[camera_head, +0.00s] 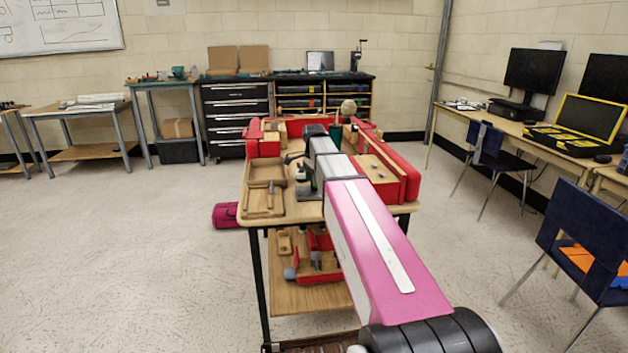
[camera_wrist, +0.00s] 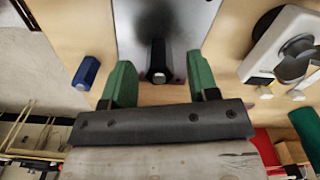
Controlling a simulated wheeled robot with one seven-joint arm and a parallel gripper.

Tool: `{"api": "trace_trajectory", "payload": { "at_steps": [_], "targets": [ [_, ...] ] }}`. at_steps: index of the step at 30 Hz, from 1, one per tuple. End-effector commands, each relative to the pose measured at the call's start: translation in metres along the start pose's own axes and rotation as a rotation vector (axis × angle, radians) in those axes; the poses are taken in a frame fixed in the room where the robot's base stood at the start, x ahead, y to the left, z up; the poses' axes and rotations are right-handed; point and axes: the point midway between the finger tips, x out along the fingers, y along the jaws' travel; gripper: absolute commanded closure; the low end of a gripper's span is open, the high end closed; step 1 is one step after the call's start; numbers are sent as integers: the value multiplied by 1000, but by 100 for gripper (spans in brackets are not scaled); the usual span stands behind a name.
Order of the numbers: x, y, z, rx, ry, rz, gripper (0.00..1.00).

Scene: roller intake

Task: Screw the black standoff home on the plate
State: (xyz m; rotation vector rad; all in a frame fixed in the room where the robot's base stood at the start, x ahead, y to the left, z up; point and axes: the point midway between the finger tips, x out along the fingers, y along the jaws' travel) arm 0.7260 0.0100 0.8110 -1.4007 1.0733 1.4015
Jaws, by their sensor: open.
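The black standoff (camera_wrist: 158,58) stands on the grey metal plate (camera_wrist: 140,18) in the wrist view, its hexagonal body rising toward the camera. Its foot and thread are hidden, so I cannot tell how far it sits in the plate. My gripper (camera_wrist: 160,70) is open, with one green finger on each side of the standoff. Clear gaps show between each finger and the standoff. In the head view my arm covers most of the plate area on the wooden bench.
A blue standoff (camera_wrist: 86,73) is left of the plate on the wood. A white and black device (camera_wrist: 272,45) stands close on the right, with small hex pieces beside it. In the head view a wooden tray (camera_head: 258,203) lies left of my arm and red blocks (camera_head: 400,178) border the bench.

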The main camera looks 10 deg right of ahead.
Motion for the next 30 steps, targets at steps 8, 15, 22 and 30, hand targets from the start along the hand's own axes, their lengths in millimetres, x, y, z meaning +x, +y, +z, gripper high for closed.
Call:
{"api": "trace_trajectory", "payload": {
  "at_steps": [8,15,22,30],
  "targets": [
    [0,0,0,-148,0,0,46],
    [0,0,0,-386,0,0,46],
    [0,0,0,-635,1,0,46],
    [0,0,0,-728,1,0,46]
  ]
}}
